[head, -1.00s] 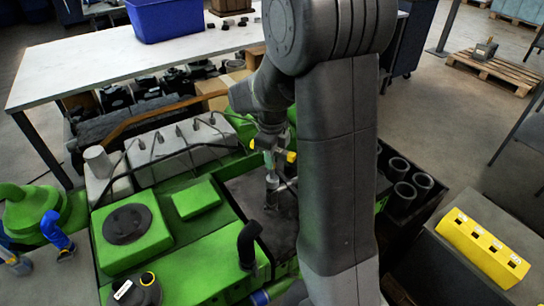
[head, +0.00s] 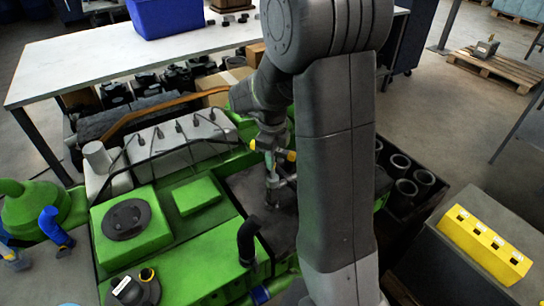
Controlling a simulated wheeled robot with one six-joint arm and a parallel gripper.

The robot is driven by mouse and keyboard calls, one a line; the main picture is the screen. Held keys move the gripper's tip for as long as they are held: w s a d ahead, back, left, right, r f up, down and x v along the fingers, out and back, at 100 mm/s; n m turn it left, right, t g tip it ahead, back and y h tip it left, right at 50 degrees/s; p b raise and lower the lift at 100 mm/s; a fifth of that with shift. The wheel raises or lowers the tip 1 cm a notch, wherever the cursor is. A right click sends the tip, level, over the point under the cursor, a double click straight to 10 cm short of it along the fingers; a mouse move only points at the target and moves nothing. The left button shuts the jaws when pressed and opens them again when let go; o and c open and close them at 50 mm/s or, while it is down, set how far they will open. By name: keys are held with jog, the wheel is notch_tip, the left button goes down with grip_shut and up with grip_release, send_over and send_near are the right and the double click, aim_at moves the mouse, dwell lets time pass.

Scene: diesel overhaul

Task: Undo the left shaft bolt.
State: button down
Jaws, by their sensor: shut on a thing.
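My gripper (head: 271,154), with yellow parts on both sides, is over the dark recess (head: 240,188) in the green engine (head: 172,192). It is shut on a slim upright tool (head: 271,182) with a pale teal upper part and a grey lower part. The tool points down, and its lower end is at or just above the dark surface; I cannot tell whether it touches. The left shaft bolt cannot be made out at this size. My arm hides the right part of the recess.
A bent black pipe (head: 247,243) stands close in front of the recess. A grey ribbed cover (head: 180,146) with cables lies behind left. A dark crate (head: 428,203) holds several grey cylinders at right. A yellow block (head: 484,246) with holes sits on a grey stand.

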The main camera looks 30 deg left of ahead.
jog(key=n, duration=0.8)
jog(key=shift+r+n+p, duration=0.1)
jog(key=shift+n+p, duration=0.2)
jog(key=shift+n, duration=0.1)
jog(key=n, duration=0.7)
jog(key=shift+n, duration=0.3)
jog(key=n, duration=0.4)
jog(key=shift+d+p, duration=0.1)
jog(key=shift+p, duration=0.2)
jog(key=n, duration=0.8)
jog(key=shift+r+n, duration=0.1)
jog(key=shift+n, duration=2)
